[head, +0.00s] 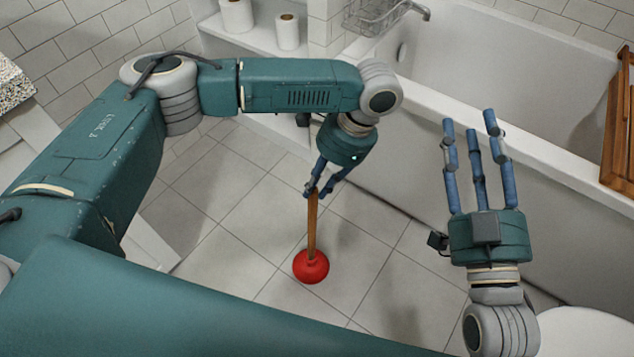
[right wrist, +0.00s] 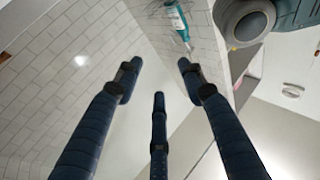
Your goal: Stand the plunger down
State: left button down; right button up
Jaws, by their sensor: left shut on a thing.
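The plunger has a wooden handle and a red rubber cup (head: 311,266). It is close to upright over the floor tiles, cup down, in the middle of the head view. My left gripper (head: 322,190) is shut on the top of the handle. I cannot tell whether the cup touches the floor. My right gripper (head: 474,135) is raised on the right, fingers spread and pointing up, open and empty. Its three fingers also show in the right wrist view (right wrist: 158,95) with nothing between them.
A white bathtub (head: 470,105) runs along the back and right, with a wooden rack (head: 617,125) on its rim. A wire basket (head: 375,15) hangs at its far end. Paper rolls (head: 288,32) stand on a white ledge. Tiled floor (head: 235,205) around the plunger is clear.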

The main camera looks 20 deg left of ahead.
pick_arm(q)
jog(key=shift+f, duration=0.1)
pick_arm(e)
jog(key=shift+w+d+f+g, duration=0.1)
jog(key=shift+w+f+g, duration=0.15)
jog(key=shift+f+g, duration=0.4)
jog(key=shift+f, duration=0.45)
pick_arm(q)
jog(key=shift+f+p, duration=0.15)
jog(key=shift+p, duration=0.2)
pick_arm(e)
jog(key=shift+f+g, duration=0.25)
jog(key=shift+f, duration=0.4)
pick_arm(q)
jog(key=c, duration=1.5)
grip_release()
pick_arm(e)
jog(key=shift+d, duration=0.1)
